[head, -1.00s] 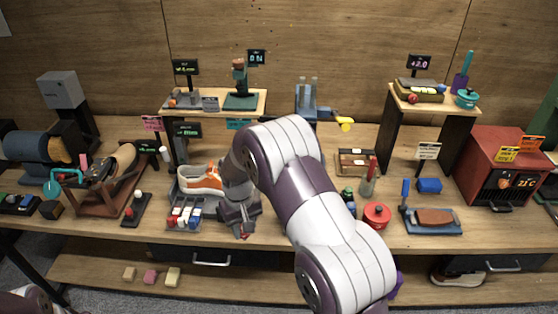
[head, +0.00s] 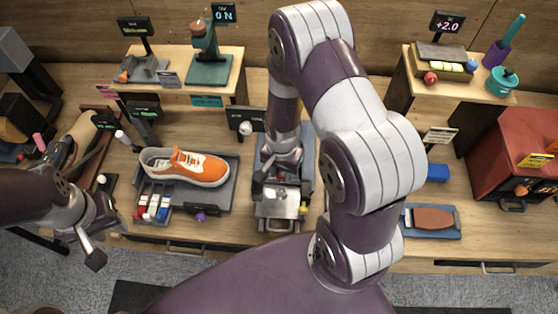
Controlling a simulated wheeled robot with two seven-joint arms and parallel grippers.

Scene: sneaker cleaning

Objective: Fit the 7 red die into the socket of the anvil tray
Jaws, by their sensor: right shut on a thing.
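My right gripper (head: 279,183) is over a grey machine in the middle of the table and is shut on a small red piece (head: 281,177), apparently the red die; its number is unreadable and the fingers hide most of it. The grey anvil tray (head: 272,224) seems to be the machine's light front part, just below and in front of the gripper. Its socket cannot be made out, nor whether the die touches it. My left gripper (head: 108,238) is open and empty at the table's front left edge.
An orange sneaker (head: 186,168) lies on a grey tray left of the machine, with red, white and blue bottles (head: 153,207) in front. A blue tray with a brown brush (head: 432,219) is at right. Raised shelves stand at back left and back right.

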